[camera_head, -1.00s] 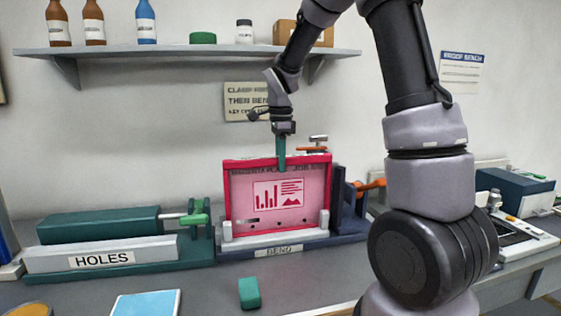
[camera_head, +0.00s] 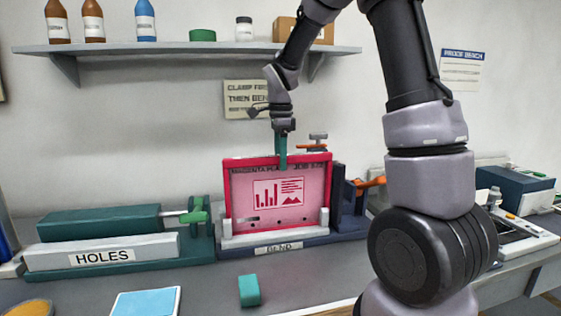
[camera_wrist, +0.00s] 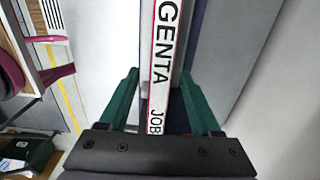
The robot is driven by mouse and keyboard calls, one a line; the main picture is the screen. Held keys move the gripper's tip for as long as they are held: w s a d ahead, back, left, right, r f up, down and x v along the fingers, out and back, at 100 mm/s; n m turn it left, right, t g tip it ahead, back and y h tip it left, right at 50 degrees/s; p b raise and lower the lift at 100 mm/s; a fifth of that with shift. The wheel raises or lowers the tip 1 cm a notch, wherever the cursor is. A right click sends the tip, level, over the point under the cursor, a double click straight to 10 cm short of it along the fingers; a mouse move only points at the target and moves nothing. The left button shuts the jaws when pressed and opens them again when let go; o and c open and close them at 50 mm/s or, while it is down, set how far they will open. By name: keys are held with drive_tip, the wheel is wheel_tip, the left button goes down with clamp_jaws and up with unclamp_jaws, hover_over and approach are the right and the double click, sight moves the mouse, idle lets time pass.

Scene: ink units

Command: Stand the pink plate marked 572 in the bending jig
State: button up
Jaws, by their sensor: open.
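The pink plate (camera_head: 247,214) stands upright in the bending jig (camera_head: 310,244), whose front label reads BEND. Its lower edge sits behind the jig's light grey front lip. Its top edge reads MAGENTA and JOB; the job number is too small to read surely. My gripper (camera_head: 283,160) is at the plate's top edge, pointing down. In the wrist view, its two green fingers (camera_wrist: 160,95) stand apart on either side of the plate's top edge (camera_wrist: 164,60), with gaps on both sides. The plate's bottom edge is hidden.
The green HOLES unit (camera_head: 100,222) stands left of the jig. A green block (camera_head: 249,291) and a blue pad (camera_head: 146,303) lie on the bench in front. An orange-handled part (camera_head: 370,182) is right of the jig. A shelf (camera_head: 180,50) with bottles hangs above.

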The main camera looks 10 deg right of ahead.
wheel_tip(320, 180, up, 10)
idle(0.4)
drive_tip(key=shift+r, duration=0.1)
wheel_tip(320, 180, up, 5)
drive_tip(key=shift+f, duration=0.1)
idle(0.4)
drive_tip(key=s+d+n+t+y, duration=0.1)
drive_tip(key=s+d+n+t, duration=0.2)
drive_tip(key=s+n, duration=0.4)
drive_tip(key=s+d+n+t+y, duration=0.1)
drive_tip(key=s+n+t, duration=0.3)
drive_tip(key=s, duration=1.1)
drive_tip(key=d+n, duration=0.1)
drive_tip(key=n, duration=0.1)
drive_tip(key=shift+s+d+f+n, duration=0.15)
drive_tip(key=shift+d+f+n, duration=0.15)
drive_tip(key=shift+d+n, duration=0.1)
